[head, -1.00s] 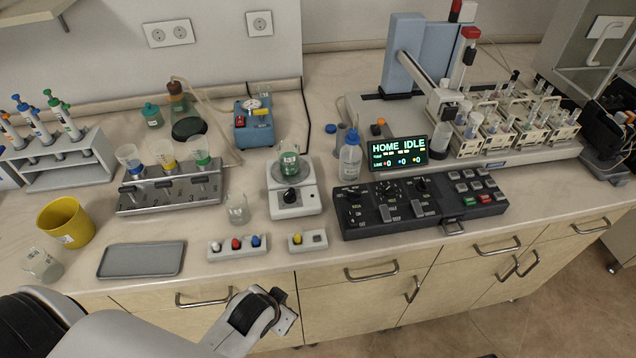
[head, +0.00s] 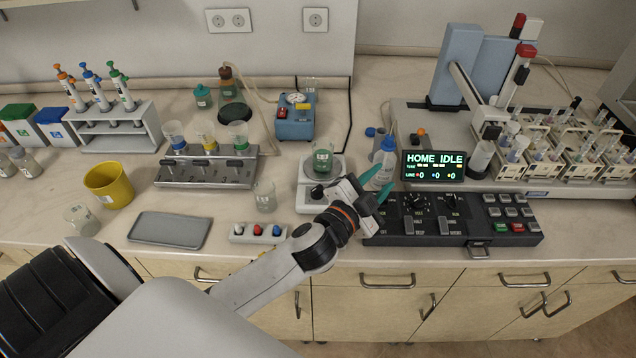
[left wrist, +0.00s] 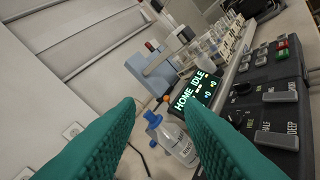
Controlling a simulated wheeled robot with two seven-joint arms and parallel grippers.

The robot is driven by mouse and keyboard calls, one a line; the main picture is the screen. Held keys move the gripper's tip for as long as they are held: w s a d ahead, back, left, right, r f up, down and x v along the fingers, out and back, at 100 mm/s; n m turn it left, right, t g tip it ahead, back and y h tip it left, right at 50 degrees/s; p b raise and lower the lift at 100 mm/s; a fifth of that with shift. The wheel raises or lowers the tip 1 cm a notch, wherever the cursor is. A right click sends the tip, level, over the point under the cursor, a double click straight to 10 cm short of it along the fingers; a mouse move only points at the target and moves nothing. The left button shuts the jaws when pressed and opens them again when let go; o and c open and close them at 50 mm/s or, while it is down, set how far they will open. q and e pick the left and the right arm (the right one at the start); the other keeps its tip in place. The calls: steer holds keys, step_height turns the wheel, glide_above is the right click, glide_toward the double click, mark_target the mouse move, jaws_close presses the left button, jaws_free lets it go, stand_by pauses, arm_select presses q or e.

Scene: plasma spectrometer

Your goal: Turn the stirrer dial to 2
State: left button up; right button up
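The stirrer (head: 310,203) is a small white unit in the head view, with a black dial (head: 317,192) on its front. A beaker with green liquid (head: 323,160) stands on its top. My left gripper (head: 376,203) is open and empty, just right of the stirrer and near the control panel's left end. It partly hides the stirrer's right side. In the left wrist view my teal fingers (left wrist: 160,115) are spread apart. That view shows the wash bottle (left wrist: 177,143) and display beyond them, with no stirrer visible. I cannot read the dial's setting. My right gripper is out of view.
The black control panel (head: 470,228) and the lit display (head: 433,166) are right of the gripper. An empty beaker (head: 265,196) stands left of the stirrer. A button box (head: 258,233) and grey tray (head: 170,230) lie in front. The blue pump (head: 295,122) is behind.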

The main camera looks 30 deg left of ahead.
arm_select(q)
steer(key=w+d+r+m+g+h, duration=0.2)
steer(key=d+r+m+h, duration=0.7)
steer(key=m+h, duration=0.5)
steer(key=m+g+y, duration=1.5)
steer(key=g+y, duration=0.1)
glide_toward(317, 188)
step_height(317, 188, down, 7)
steer(key=p, duration=0.4)
steer(key=shift+s, duration=0.15)
steer(key=shift+f, duration=0.75)
